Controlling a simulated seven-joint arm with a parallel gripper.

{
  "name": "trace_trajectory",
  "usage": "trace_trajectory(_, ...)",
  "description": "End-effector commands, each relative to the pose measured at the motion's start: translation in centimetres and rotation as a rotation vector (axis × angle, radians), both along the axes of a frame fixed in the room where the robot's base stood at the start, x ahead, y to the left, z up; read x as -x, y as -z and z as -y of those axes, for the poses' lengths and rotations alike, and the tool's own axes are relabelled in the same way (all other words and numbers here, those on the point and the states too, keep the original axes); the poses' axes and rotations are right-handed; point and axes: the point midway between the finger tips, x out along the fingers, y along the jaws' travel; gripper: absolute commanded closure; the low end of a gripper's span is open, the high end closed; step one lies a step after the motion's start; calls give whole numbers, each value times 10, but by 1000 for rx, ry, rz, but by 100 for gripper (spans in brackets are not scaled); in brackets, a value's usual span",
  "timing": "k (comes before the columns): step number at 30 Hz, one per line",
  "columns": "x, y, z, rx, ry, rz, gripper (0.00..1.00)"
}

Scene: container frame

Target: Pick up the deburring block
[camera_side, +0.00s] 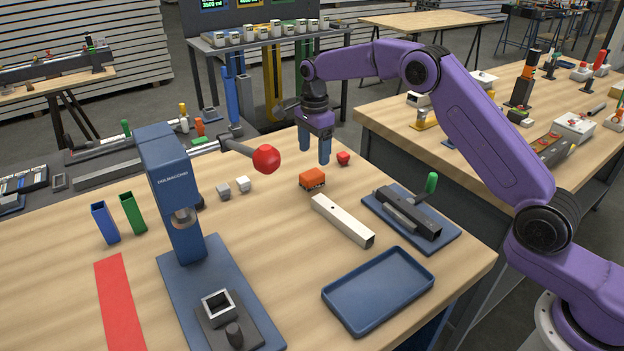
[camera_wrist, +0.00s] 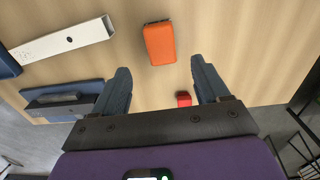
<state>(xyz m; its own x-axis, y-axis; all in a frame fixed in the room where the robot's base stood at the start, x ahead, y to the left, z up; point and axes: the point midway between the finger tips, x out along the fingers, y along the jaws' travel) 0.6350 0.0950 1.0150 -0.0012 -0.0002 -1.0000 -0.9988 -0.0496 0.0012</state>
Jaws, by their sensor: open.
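The deburring block looks to be the orange block (camera_side: 312,178) with a dark underside, lying on the wooden bench. In the wrist view the orange block (camera_wrist: 159,44) lies ahead of the fingertips, roughly centred between them. My gripper (camera_side: 314,156) points down with its two blue fingers apart and empty. In the side view it is just behind the orange block and looks to be above the bench. The wrist view also shows my gripper (camera_wrist: 160,72) open, with nothing between the fingertips.
A small red piece (camera_side: 343,158) lies close to the right finger. A white square tube (camera_side: 342,221) and a blue fixture with a green handle (camera_side: 411,217) are nearby. A blue press with a red knob (camera_side: 266,158) stands left. An empty blue tray (camera_side: 378,290) lies in front.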

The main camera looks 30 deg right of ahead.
Motion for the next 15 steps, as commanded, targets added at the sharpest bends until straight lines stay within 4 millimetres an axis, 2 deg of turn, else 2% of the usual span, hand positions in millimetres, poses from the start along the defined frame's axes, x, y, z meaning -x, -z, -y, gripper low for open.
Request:
trace_trajectory(3,0,18,0,0,-1,-1,26)
trace_trajectory(11,0,33,0,0,0,0,26)
trace_trajectory(15,-1,52,0,0,0,-3,26)
